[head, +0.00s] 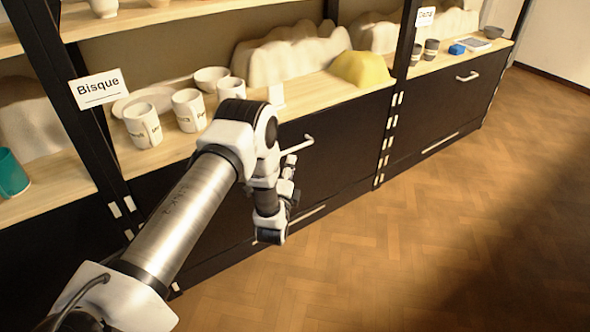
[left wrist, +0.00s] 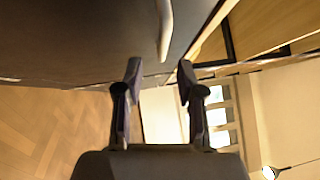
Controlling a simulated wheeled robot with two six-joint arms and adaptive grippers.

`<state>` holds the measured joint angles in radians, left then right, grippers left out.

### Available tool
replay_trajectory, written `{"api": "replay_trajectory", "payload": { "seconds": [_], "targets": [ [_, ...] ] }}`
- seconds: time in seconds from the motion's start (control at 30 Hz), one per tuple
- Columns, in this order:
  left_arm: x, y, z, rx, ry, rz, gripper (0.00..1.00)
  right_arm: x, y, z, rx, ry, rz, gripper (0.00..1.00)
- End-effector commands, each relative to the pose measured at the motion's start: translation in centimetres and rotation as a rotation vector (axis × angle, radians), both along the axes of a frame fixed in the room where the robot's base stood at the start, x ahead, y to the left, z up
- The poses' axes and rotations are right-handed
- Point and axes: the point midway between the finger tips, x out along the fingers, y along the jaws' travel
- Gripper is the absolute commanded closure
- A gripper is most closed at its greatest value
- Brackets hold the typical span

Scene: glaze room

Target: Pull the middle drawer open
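The middle drawer (head: 345,135) has a dark front below the wooden shelf in the centre bay. It looks shut. Its pale bar handle (head: 300,146) is partly hidden behind my left wrist. My left gripper (head: 291,168) is in front of the drawer, near the handle. In the left wrist view its two fingers (left wrist: 160,72) are apart with nothing between them. The handle (left wrist: 165,25) stands ahead of the fingertips, in line with the gap, and appears not to be between them. My right gripper is not in view.
Mugs (head: 188,110) and bowls stand on the shelf above, beside a "Bisque" sign (head: 99,88) and a yellow lump (head: 360,70). Another dark drawer with a handle (head: 468,76) is at the right. The parquet floor (head: 400,240) in front is clear.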

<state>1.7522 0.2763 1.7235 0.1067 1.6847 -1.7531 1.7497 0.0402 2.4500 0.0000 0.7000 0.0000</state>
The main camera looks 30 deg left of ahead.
Motion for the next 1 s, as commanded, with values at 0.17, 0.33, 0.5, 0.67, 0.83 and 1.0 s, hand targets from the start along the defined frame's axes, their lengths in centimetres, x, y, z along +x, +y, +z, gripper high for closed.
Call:
{"api": "replay_trajectory", "payload": {
  "seconds": [0.17, 0.33, 0.5, 0.67, 0.83, 1.0],
  "targets": [
    [2.4, 1.1, 0.4, 0.007, -0.006, 0.002, 0.62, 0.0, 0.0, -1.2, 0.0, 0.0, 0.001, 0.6],
    [5.4, 2.2, 0.7, 0.005, -0.004, 0.001, 0.62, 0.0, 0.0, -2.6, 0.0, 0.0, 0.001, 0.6],
    [6.8, 2.8, 1.1, 0.003, 0.001, 0.0, 0.62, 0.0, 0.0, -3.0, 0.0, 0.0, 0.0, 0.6],
    [6.9, 2.8, 1.2, 0.002, 0.002, 0.0, 0.62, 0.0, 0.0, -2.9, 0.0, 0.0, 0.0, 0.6],
    [6.9, 2.8, 1.2, 0.002, 0.002, 0.0, 1.0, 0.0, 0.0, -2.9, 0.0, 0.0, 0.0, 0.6],
    [6.9, 2.8, 1.2, 0.002, 0.002, 0.0, 1.0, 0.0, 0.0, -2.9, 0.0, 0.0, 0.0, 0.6]
  ]
}}
